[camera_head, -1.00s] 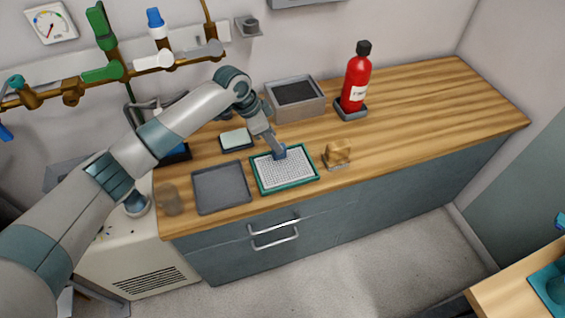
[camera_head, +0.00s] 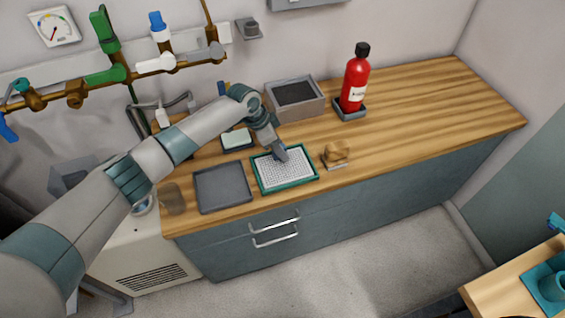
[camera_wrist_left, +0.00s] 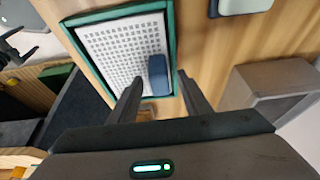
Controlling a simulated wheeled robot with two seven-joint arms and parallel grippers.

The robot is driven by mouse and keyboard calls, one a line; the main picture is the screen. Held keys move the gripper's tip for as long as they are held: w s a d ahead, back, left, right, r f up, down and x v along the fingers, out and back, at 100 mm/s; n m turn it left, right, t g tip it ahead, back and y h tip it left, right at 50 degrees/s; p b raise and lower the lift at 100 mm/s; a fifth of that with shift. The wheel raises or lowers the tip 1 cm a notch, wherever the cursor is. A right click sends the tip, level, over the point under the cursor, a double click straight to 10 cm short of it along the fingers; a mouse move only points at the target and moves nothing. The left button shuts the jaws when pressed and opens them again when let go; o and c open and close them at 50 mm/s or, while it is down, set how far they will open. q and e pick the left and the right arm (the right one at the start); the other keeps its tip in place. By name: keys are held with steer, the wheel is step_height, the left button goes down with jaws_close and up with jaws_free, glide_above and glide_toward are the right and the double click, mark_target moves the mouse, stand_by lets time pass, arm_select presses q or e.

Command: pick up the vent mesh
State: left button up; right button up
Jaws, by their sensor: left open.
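The vent mesh (camera_head: 290,174) is a white, finely perforated panel lying flat within a teal rim on the wooden counter. It also fills the upper left of the left wrist view (camera_wrist_left: 112,48). A dark blue block (camera_wrist_left: 158,74) stands at one edge of the mesh. My left gripper (camera_head: 281,153) is over the back part of the mesh, pointing down. In the left wrist view its two fingers (camera_wrist_left: 158,82) are apart, with the blue block showing between their tips. I cannot tell whether the fingers touch it. My right gripper is not in view.
A grey tray (camera_head: 222,188) lies left of the mesh, and a small dish with a pale block (camera_head: 236,138) behind it. A grey box (camera_head: 296,99), a red bottle (camera_head: 354,80) and a small brown item (camera_head: 336,153) stand nearby. The counter's right side is clear.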

arm_select(q)
jaws_close()
steer(key=shift+r, duration=0.2)
steer(key=shift+r+b, duration=0.4)
steer(key=shift+r, duration=0.15)
step_height(320, 180, up, 3)
steer(key=shift+f+b, duration=0.2)
steer(key=shift+b, duration=0.45)
steer(key=s+d+r+b, duration=0.3)
steer(key=s+d+r, duration=0.3)
steer(key=d, duration=0.3)
steer(key=shift+s+d+r, duration=0.25)
steer(key=shift+d+r, duration=0.15)
steer(key=shift+r, duration=0.1)
